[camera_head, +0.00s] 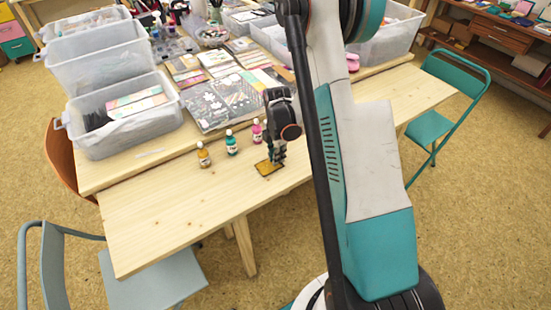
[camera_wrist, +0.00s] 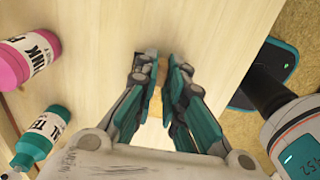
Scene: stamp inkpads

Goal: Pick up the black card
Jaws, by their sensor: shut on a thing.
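A small flat card (camera_head: 263,169) with a yellow-brown face and a dark edge is at the front part of the wooden table, under my gripper. I see no plainly black card apart from it. My gripper (camera_head: 277,161) points down with its fingertips at the card. In the wrist view my gripper's teal and grey fingers (camera_wrist: 162,65) are close together, with a narrow brownish strip between them. The fingers hide most of the card there. I cannot tell whether the card is lifted off the table.
Orange (camera_head: 203,155), teal (camera_head: 231,143) and pink (camera_head: 257,132) ink bottles stand left of and behind my gripper. A clear tub (camera_head: 128,138) and stamp sheets (camera_head: 222,103) lie farther back. The table's front left (camera_head: 150,225) is clear. Chairs stand at left (camera_head: 150,285) and right (camera_head: 432,127).

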